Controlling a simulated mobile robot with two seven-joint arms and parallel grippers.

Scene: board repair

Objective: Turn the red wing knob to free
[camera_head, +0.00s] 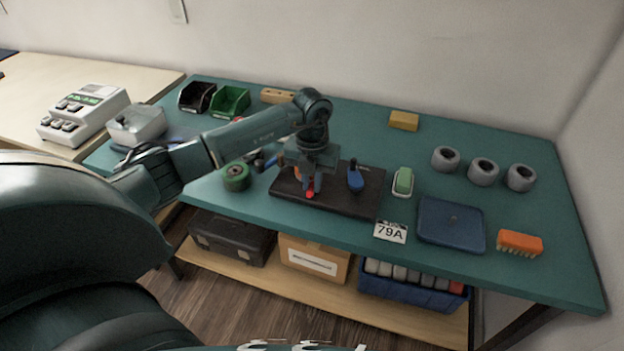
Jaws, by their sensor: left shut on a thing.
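The red wing knob (310,194) shows as a small red piece near the front left of a dark board (345,206) on the green table. My left gripper (308,186) points down over the board and is shut on the red knob. The gripper's fingers and body hide most of the knob, so its angle cannot be told. A blue knob or handle (355,178) stands on the board to the right of the gripper, apart from it.
A green tape roll (236,177) lies left of the board. To the right are a green-topped block (403,182), a "79A" card (390,232), a blue flat case (450,224), an orange brush (519,243) and grey rolls (483,172). Bins (230,101) stand at the back left.

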